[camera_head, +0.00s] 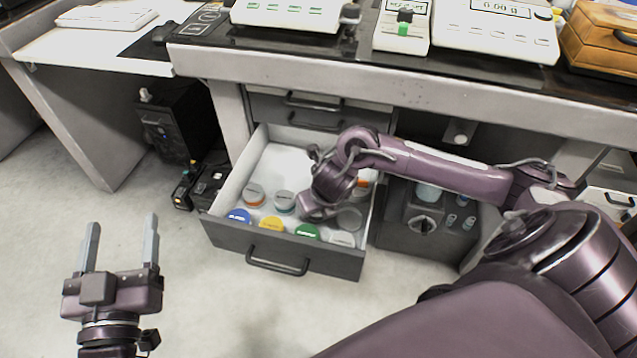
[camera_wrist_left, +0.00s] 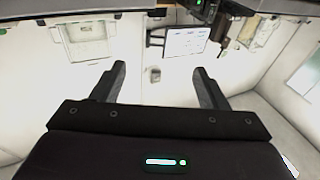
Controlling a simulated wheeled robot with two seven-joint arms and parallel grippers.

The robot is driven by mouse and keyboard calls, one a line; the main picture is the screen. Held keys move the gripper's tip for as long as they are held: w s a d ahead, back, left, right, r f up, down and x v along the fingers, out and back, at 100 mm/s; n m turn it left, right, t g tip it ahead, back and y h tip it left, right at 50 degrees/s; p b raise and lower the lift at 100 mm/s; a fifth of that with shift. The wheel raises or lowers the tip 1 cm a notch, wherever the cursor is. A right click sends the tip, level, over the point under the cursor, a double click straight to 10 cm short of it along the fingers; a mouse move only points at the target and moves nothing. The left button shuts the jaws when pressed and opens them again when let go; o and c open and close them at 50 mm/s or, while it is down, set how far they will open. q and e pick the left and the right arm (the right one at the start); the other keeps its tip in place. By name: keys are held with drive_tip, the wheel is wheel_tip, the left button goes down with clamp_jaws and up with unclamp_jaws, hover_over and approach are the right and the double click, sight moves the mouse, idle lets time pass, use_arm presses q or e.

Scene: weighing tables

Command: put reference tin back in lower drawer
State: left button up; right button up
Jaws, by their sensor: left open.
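The lower drawer (camera_head: 222,226) is pulled open under the table in the head view. In it stand several round tins with coloured lids, among them a blue one (camera_head: 239,215), a yellow one (camera_head: 271,223), a green one (camera_head: 307,231) and greyish ones (camera_head: 284,200). I cannot tell which is the reference tin. My right arm reaches in from the right, and its gripper (camera_head: 318,208) is down inside the drawer among the tins. Its fingers and anything between them are hidden. My left gripper (camera_head: 122,222) is open and empty, left of the drawer; its fingers also show in the left wrist view (camera_wrist_left: 159,68).
Shut drawer fronts (camera_head: 320,108) lie above the open drawer. Scales (camera_head: 498,30) and a wooden box (camera_head: 600,38) are on the table. The floor around my left gripper is clear.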

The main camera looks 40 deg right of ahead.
use_arm(q)
drive_tip(key=shift+f, duration=0.1)
use_arm(e)
drive_tip(key=shift+r, duration=0.1)
drive_tip(key=shift+p+v, duration=0.6)
drive_tip(key=shift+v, duration=0.45)
use_arm(q)
drive_tip(key=s+f+g+y+p, duration=0.15)
drive_tip(key=f+g, duration=0.25)
drive_tip(key=f, duration=0.4)
drive_tip(key=s+f+g+y+b, duration=0.1)
drive_tip(key=s+f+g+y, duration=0.2)
drive_tip(key=f, duration=0.4)
use_arm(e)
drive_tip(key=shift+v, duration=1.15)
drive_tip(key=shift+p+v, duration=0.65)
drive_tip(key=shift+v, duration=0.2)
use_arm(q)
drive_tip(key=s+a+f+g+y+p, duration=0.1)
drive_tip(key=s+a+f+g+p, duration=0.1)
drive_tip(key=s+a+f+g, duration=0.2)
drive_tip(key=shift+s+a+f+g+p, duration=0.35)
drive_tip(key=shift+s+f+g, duration=1.1)
drive_tip(key=shift+s, duration=0.7)
use_arm(e)
drive_tip(key=shift+v, duration=2.95)
use_arm(q)
drive_tip(key=shift+y, duration=0.25)
use_arm(e)
drive_tip(key=shift+r, duration=0.1)
